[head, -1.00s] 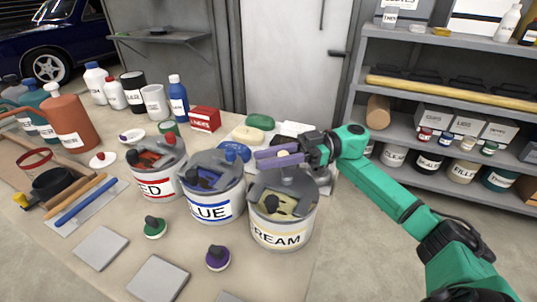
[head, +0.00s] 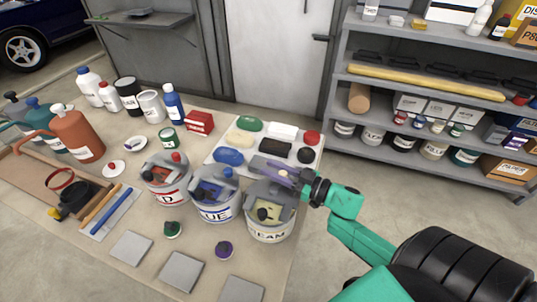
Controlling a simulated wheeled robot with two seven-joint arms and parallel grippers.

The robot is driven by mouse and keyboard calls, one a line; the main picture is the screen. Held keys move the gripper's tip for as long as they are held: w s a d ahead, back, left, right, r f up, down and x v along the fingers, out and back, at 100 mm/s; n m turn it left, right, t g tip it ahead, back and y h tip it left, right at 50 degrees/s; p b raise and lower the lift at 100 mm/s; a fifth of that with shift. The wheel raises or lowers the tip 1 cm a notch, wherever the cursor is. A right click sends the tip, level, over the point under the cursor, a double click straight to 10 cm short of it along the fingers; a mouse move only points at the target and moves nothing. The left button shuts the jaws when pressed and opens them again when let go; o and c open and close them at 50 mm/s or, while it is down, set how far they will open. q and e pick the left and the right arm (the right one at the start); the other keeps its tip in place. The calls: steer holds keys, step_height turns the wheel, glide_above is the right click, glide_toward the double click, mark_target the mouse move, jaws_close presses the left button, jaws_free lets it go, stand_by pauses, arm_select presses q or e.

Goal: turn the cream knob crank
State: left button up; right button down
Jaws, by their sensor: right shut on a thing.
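The cream tin (head: 269,229) stands at the right of the row of three tins, with a grey lid fitting and an opening showing pale cream paint. My right gripper (head: 279,170) has purple fingers and reaches in from the right over the far side of this tin. It is shut on the cream knob (head: 283,172) of the crank. The fingers hide most of the knob, and the crank arm under it is hard to make out. My left gripper is not in view.
The blue tin (head: 216,207) stands close on the left, with the red tin (head: 166,189) beyond it. A white tray (head: 312,165) with several coloured blocks lies just behind. The floor right of the table is clear.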

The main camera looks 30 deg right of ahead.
steer(key=m+h+p, duration=0.1)
steer(key=m+t+h, duration=0.1)
steer(key=h, duration=0.1)
steer(key=d+m+t+h+p, duration=0.1)
steer(key=shift+s+r+p, duration=0.3)
steer(key=shift+s, duration=0.05)
steer(key=shift+s+d+f+m+t+h+p, duration=0.15)
steer(key=shift+m+h+p, duration=0.1)
steer(key=shift+m+h, duration=0.25)
steer(key=shift+s+d+r+m+t+h+p, duration=0.1)
steer(key=shift+m+t+h+p, duration=0.15)
steer(key=shift+h, duration=0.45)
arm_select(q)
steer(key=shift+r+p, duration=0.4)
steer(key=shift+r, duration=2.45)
arm_select(e)
steer(key=shift+s+d+f+m+h, duration=0.1)
steer(key=shift+s+d+m+h, duration=0.1)
steer(key=shift+m+h, duration=0.6)
steer(key=shift+s+d+f+m+h, duration=0.15)
steer(key=shift+m+h, duration=0.2)
steer(key=shift+h, duration=0.75)
steer(key=shift+a, duration=0.1)
steer(key=c, duration=0.6)
jaws_free()
